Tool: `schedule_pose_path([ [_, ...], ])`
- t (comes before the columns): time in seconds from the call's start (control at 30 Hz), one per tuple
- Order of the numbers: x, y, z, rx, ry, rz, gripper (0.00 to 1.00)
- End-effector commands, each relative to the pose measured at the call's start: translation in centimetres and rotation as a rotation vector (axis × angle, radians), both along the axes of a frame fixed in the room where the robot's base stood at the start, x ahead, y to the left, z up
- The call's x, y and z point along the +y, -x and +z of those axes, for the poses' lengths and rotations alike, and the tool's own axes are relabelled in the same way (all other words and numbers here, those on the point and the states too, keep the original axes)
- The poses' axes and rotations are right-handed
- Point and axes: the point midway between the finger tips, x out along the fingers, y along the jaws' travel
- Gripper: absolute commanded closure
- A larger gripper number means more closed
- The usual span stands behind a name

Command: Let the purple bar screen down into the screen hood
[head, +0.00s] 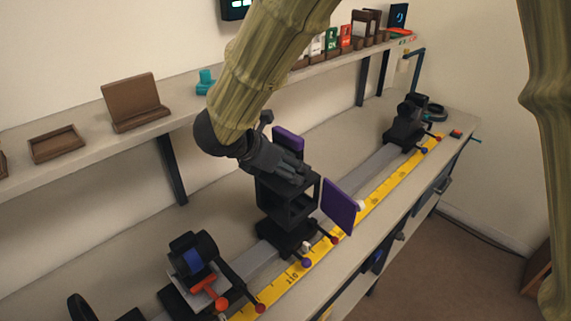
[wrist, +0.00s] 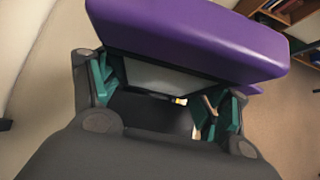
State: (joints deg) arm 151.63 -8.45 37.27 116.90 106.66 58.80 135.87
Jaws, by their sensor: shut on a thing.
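My gripper (head: 288,172) is over the black screen hood (head: 270,200), an open-sided frame on the rail. It is shut on the purple bar screen, whose purple part (head: 288,139) shows just behind the fingers. In the wrist view, a thick purple bar (wrist: 200,35) crosses the top, with a pale grey face below it between the teal fingers (wrist: 165,100). A flat purple panel (head: 339,206) stands tilted at the hood's right side; I cannot tell whether it belongs to the same piece. The fingers hide the hood's top, so how far the screen sits inside is unclear.
The rail carries a lens mount with a red lever (head: 208,288) at front left and another black mount (head: 405,125) at the far right. A yellow scale (head: 375,203) runs along it. The shelf behind holds a brown stand (head: 133,103), a tray (head: 57,145) and several upright cards.

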Motion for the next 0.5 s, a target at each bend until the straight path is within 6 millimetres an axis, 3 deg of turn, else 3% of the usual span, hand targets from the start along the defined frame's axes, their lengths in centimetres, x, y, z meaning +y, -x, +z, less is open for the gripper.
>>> schedule_pose_path([
  [0.17, 0.01, -0.01, -0.24, 0.0, 0.0, 0.0, 0.94],
  [0.2, 0.0, -0.01, -0.15, 0.0, 0.0, 0.0, 0.17],
  [0.3, 0.01, -0.01, -0.16, 0.0, 0.0, 0.0, 0.0],
  [0.5, -0.01, -0.01, -0.16, 0.0, 0.0, 0.0, 0.0],
])
